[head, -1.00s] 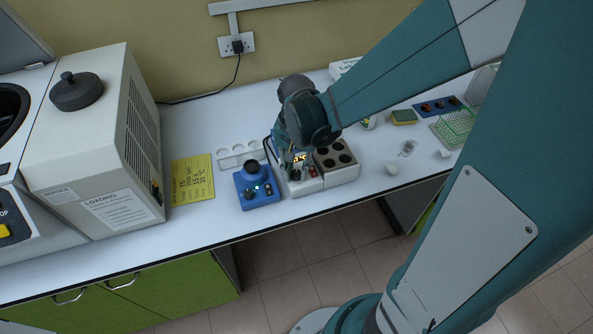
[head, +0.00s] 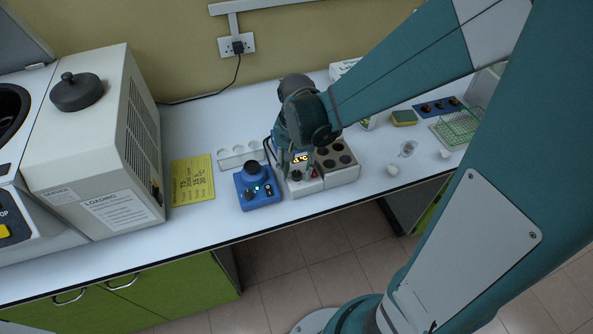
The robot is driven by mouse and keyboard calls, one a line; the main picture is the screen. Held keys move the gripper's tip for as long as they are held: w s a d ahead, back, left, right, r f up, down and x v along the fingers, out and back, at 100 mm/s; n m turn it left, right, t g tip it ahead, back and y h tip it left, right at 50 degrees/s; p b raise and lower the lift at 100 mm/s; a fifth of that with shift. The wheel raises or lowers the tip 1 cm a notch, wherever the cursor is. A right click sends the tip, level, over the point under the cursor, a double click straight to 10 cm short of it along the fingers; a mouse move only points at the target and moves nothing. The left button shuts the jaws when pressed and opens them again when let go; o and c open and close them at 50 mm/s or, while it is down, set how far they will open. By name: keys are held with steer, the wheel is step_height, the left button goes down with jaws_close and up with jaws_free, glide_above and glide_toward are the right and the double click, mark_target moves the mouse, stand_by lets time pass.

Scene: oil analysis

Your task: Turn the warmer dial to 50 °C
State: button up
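The warmer is a white block (head: 309,186) on the bench, joined to a dark-welled block (head: 346,174) on its right. Its lit amber display (head: 300,158) shows a reading ending in °C, with digits too small to read surely. The dark dial (head: 296,176) is below the display, near the front edge. My gripper (head: 298,170) points down over the warmer, its fingers close around or just above the dial. I cannot tell whether they touch it or how far they are parted. The gripper hides part of the warmer's face.
A blue mixer (head: 260,196) stands just left of the warmer, with a yellow note (head: 193,179) beyond it. A white rack (head: 239,153) lies behind. The bench's front edge is close.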

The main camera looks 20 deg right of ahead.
mark_target(297, 173)
step_height(297, 173, up, 12)
steer(key=shift+f, duration=0.15)
stand_by(0.7)
stand_by(0.6)
steer(key=s+d+r+n+t, duration=0.2)
steer(key=s+r+n+t, duration=0.4)
steer(key=s, duration=0.4)
steer(key=shift+r+n+t, duration=0.3)
steer(key=shift+r+t, duration=0.3)
steer(key=shift+r, duration=0.25)
steer(key=shift+d, duration=0.1)
stand_by(1.4)
